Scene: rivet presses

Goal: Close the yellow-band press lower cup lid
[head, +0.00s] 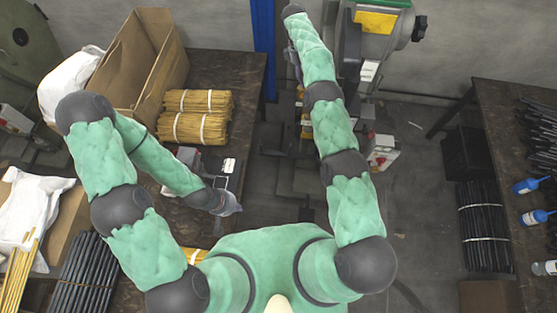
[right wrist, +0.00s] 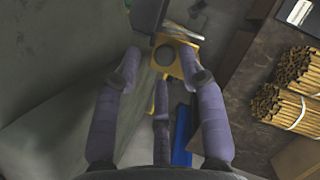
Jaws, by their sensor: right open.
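The press (head: 345,65) with a yellow panel (head: 375,21) stands at the top of the head view, partly hidden behind my right arm. In the right wrist view a yellow fitting (right wrist: 188,65) with a round dark centre (right wrist: 165,56) shows near the fingertips. I cannot tell which part of it is the lid or how far it is open. My right gripper (right wrist: 160,62) is open with its fingers spread to either side of the fitting; contact is unclear. In the head view my left gripper (head: 230,204) is at the left table's edge, small and unclear.
The left table (head: 245,75) holds a cardboard box (head: 145,60) and bundled yellow rods (head: 197,115). The right table (head: 490,110) bears dark rods and blue bottles (head: 530,185). A blue post (head: 263,40) stands left of the press. Floor between the tables is partly clear.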

